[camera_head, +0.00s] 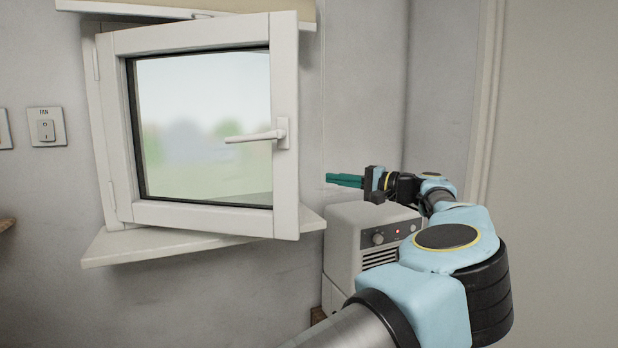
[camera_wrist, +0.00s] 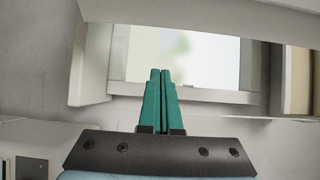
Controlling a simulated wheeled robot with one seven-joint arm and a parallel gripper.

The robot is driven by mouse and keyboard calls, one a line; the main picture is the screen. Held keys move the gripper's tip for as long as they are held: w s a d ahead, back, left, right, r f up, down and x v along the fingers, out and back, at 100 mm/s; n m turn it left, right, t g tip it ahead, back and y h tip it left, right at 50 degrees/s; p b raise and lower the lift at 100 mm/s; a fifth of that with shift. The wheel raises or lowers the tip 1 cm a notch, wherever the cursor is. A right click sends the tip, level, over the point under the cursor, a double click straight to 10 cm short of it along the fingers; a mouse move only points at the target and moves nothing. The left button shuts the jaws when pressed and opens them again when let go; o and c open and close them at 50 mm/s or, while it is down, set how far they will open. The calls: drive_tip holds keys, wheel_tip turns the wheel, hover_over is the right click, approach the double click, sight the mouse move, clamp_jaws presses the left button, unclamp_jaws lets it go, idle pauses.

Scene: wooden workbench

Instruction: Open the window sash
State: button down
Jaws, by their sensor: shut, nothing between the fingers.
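The white window sash (camera_head: 285,190) stands swung out from its frame, hinged on the left, with its right edge toward the room. Its lever handle (camera_head: 255,137) on the right side is horizontal and points left. My gripper (camera_head: 345,180) has teal fingers, is shut and empty, and is to the right of the sash, apart from it. In the wrist view the shut fingers (camera_wrist: 160,95) point toward a bright window opening (camera_wrist: 195,60) with white framing around it. The handle cannot be made out in the wrist view.
A white sill (camera_head: 130,245) runs below the window. A grey-white appliance (camera_head: 345,240) with a knob and red light stands under my arm. A fan switch (camera_head: 46,128) is on the left wall. A pale blind or box (camera_head: 180,10) is above the sash.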

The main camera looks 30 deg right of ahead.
drive_tip(key=p+x, duration=0.3)
drive_tip(key=x, duration=0.7)
drive_tip(key=shift+s+a+p, duration=0.15)
drive_tip(key=shift+s+a, duration=0.5)
drive_tip(key=shift+s, duration=0.2)
drive_tip(key=shift+s+a+p, duration=0.15)
drive_tip(key=shift+s+a, duration=0.5)
drive_tip(key=shift+s, duration=0.2)
